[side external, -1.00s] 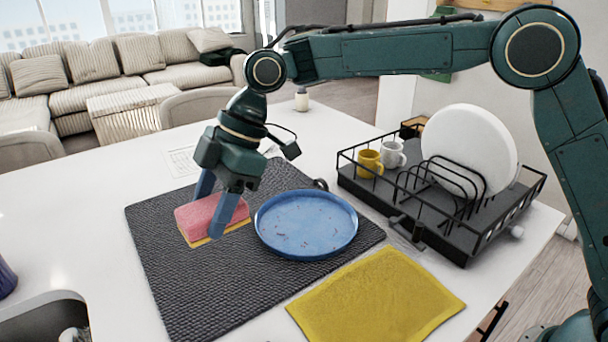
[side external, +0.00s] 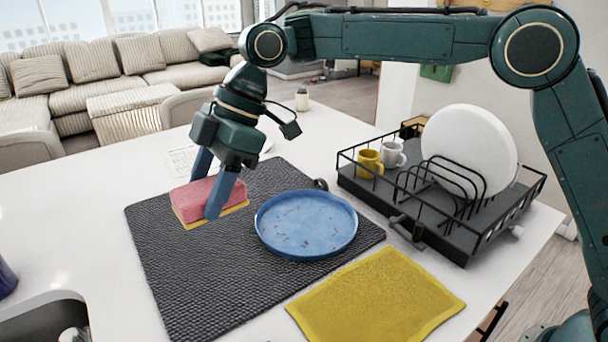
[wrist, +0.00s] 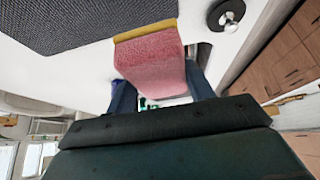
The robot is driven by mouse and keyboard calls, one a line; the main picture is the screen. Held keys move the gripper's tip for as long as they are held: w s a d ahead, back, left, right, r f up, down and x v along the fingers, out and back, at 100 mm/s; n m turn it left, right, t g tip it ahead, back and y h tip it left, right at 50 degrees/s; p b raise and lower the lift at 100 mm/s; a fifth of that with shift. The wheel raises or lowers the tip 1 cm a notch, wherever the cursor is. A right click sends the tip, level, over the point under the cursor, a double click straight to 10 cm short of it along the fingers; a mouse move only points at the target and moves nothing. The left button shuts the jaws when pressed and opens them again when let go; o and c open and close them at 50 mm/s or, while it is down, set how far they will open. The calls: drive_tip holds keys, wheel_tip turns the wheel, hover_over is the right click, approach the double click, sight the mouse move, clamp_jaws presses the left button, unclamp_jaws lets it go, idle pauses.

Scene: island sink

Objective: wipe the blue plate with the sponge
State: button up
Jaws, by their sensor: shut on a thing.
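The sponge (side external: 190,199), pink with a yellow layer underneath, is between the blue fingers of my gripper (side external: 206,190), which is shut on it. It is left of the plate and seems to be just above the dark mat; the gap is hard to judge. In the wrist view the sponge (wrist: 152,62) sits between the fingers, its yellow layer towards the mat. The blue plate (side external: 306,224) lies on the mat, face up, with small dark reddish specks on its surface. The plate does not show in the wrist view.
The dark woven mat (side external: 222,285) lies on the white counter (side external: 75,228). A yellow cloth (side external: 377,297) lies in front of the plate. A black dish rack (side external: 455,250) with a white plate (side external: 468,150) and mugs stands to the right. A sink (side external: 45,312) is at lower left.

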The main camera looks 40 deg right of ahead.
drive_tip(key=shift+c, duration=0.6)
drive_tip(key=shift+w+d+f, duration=0.3)
drive_tip(key=shift+d, duration=0.15)
drive_tip(key=w+d+f, duration=0.2)
drive_tip(key=d+f, duration=0.3)
drive_tip(key=d, duration=0.4)
drive_tip(key=w+d+f, duration=0.3)
drive_tip(key=d+f, duration=0.3)
drive_tip(key=d, duration=0.3)
drive_tip(key=shift+w+d, duration=0.25)
drive_tip(key=shift+w, duration=0.1)
drive_tip(key=shift+f, duration=0.1)
